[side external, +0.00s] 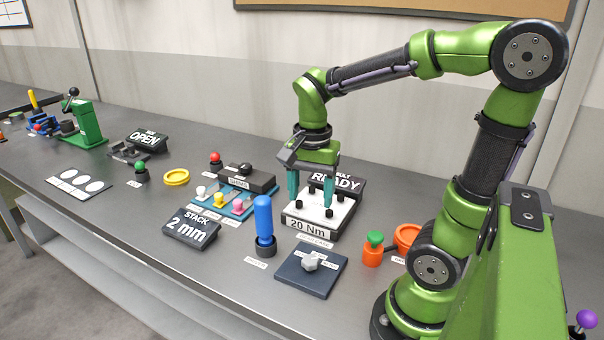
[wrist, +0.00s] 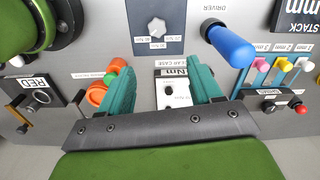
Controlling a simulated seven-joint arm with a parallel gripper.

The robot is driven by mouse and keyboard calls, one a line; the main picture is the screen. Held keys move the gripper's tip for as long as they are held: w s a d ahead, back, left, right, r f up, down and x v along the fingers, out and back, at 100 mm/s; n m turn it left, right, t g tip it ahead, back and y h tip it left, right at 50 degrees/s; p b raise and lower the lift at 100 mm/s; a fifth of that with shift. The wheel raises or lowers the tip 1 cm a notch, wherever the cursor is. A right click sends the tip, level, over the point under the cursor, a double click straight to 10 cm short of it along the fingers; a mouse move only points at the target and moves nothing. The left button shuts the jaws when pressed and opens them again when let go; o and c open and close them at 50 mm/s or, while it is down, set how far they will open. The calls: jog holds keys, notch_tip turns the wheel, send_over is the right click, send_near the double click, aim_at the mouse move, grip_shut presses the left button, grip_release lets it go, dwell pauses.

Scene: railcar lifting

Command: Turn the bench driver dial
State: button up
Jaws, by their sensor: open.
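The dial is a light grey lobed knob (side external: 311,261) on a dark square plate (side external: 290,275) near the bench's front edge; it also shows at the top of the wrist view (wrist: 157,28), with small labels around it. The blue driver (side external: 264,218) stands upright in a dark holder to the dial's left; its handle shows in the wrist view (wrist: 230,46). My gripper (side external: 311,200) is open, with teal fingers pointing down over the white-topped case marked 20 Nm (side external: 306,224). It is behind and above the dial, apart from it.
Orange items, one with a green top (side external: 374,248), stand right of the dial. A READY sign (side external: 347,190) is behind the case. Left are a STACK 2 mm sign (side external: 191,229), coloured levers (side external: 219,200) and a yellow ring (side external: 176,177). The space above the dial is clear.

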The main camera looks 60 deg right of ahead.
aim_at(311, 258)
jog(key=shift+m, duration=0.5)
jog(key=f, duration=1.6)
jog(key=shift+s+f, duration=0.2)
jog(key=shift+f, duration=0.15)
jog(key=c, duration=1)
jog(key=shift+c, duration=0.2)
